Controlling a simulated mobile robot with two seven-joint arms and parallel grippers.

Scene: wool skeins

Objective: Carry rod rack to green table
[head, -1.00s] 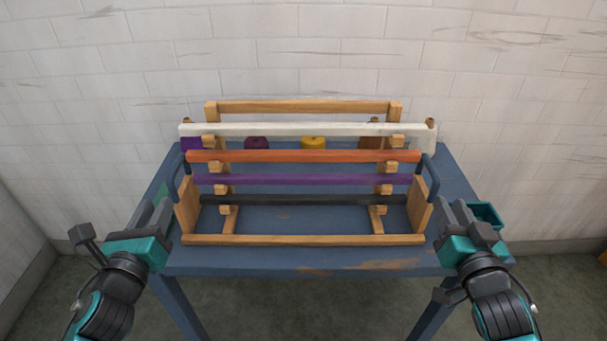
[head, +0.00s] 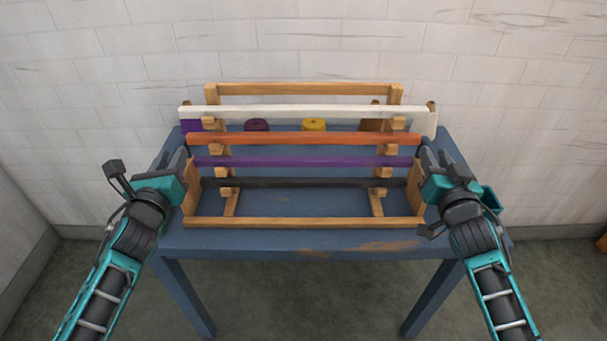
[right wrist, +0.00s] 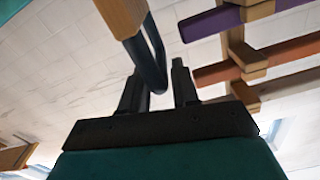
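The wooden rod rack (head: 300,222) stands on a blue table, bearing a white rod (head: 305,112), an orange rod (head: 305,139), a purple rod (head: 305,161) and a dark rod (head: 305,183). My left gripper (head: 181,162) is at the rack's left end; its fingertips are hard to make out. My right gripper (head: 428,160) is at the right end. In the right wrist view its fingers (right wrist: 160,90) stand apart, with the dark looped handle (right wrist: 154,55) reaching between them, nearer the left finger. No green table is in view.
The blue table (head: 300,242) stands close to a white brick wall. A dark purple skein (head: 257,125) and a yellow skein (head: 313,124) are behind the rods. The floor in front is clear.

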